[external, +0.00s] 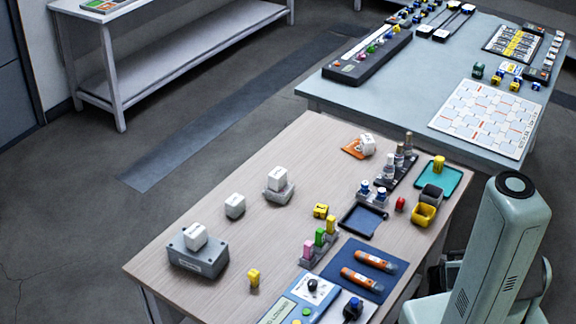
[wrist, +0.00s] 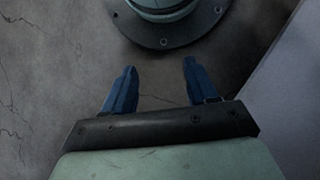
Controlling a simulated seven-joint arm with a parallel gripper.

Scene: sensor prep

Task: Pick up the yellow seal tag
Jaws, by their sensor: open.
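Several small yellow pieces are on the wooden table, and I cannot tell for sure which is the yellow seal tag. One upright yellow piece (external: 253,278) stands alone near the front edge. A yellow block with dark marks (external: 321,210) lies near the middle. Another yellow piece (external: 439,164) sits on the teal tray (external: 452,178), and a yellow-topped one (external: 331,225) stands in a small rack. My gripper (wrist: 160,67) shows in the wrist view, blue fingers apart with nothing between them, over bare floor. It is outside the external view, away from these pieces.
White cubes stand on the table, one on a grey box (external: 198,258). A blue mat (external: 365,270) with orange tubes, a dark tray (external: 362,220), yellow bin (external: 424,214) and a control panel crowd the right side. The table's left middle has free room. A second table (external: 400,100) stands behind.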

